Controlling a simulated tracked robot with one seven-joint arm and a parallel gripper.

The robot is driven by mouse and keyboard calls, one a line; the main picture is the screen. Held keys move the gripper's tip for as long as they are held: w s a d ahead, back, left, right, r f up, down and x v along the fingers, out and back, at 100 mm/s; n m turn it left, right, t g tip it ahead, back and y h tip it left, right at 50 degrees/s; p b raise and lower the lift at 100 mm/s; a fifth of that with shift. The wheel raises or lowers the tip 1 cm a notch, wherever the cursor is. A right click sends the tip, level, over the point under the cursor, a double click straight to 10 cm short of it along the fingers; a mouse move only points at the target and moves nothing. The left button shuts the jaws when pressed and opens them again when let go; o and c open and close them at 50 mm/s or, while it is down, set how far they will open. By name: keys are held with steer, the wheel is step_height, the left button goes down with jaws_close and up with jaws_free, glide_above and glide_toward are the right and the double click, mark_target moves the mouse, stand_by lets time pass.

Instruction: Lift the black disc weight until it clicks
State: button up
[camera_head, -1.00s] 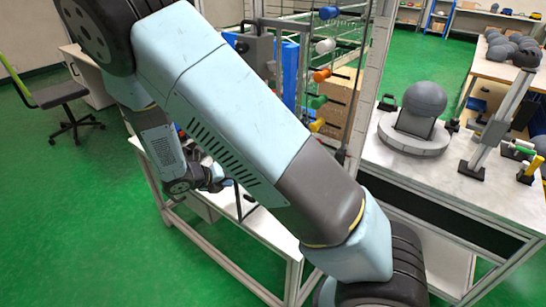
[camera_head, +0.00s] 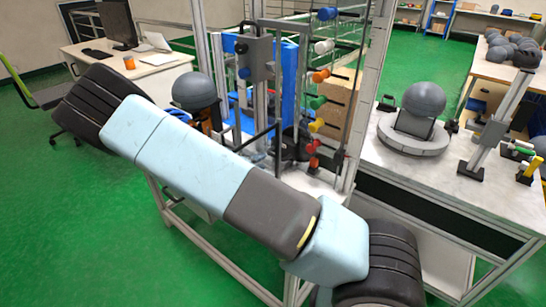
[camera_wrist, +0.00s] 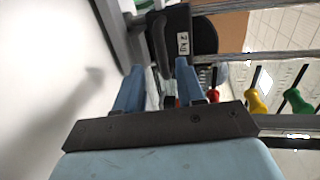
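The black weight (camera_wrist: 190,38) with a white label shows at the top middle of the wrist view, just ahead of my gripper (camera_wrist: 160,68). A dark curved handle (camera_wrist: 158,45) on its left side lies in line with the gap between my blue fingers. The fingers are apart, and I see no grip on the handle; whether a fingertip touches it I cannot tell. In the head view a black shape (camera_head: 293,143), probably the weight, stands low inside the tower frame. My arm hides the area in front of it, and my gripper cannot be made out there.
Tower posts (camera_head: 375,80) stand close to the right. Coloured handles (camera_head: 318,102) line the tower, and red, yellow and green ones (camera_wrist: 256,103) show right of my gripper. A grey ball on a base (camera_head: 420,105) stands on the right table.

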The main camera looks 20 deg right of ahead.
steer(key=x, duration=0.8)
steer(key=shift+w+d, duration=0.1)
steer(key=shift+d, duration=0.1)
jaws_close()
steer(key=shift+f, duration=0.1)
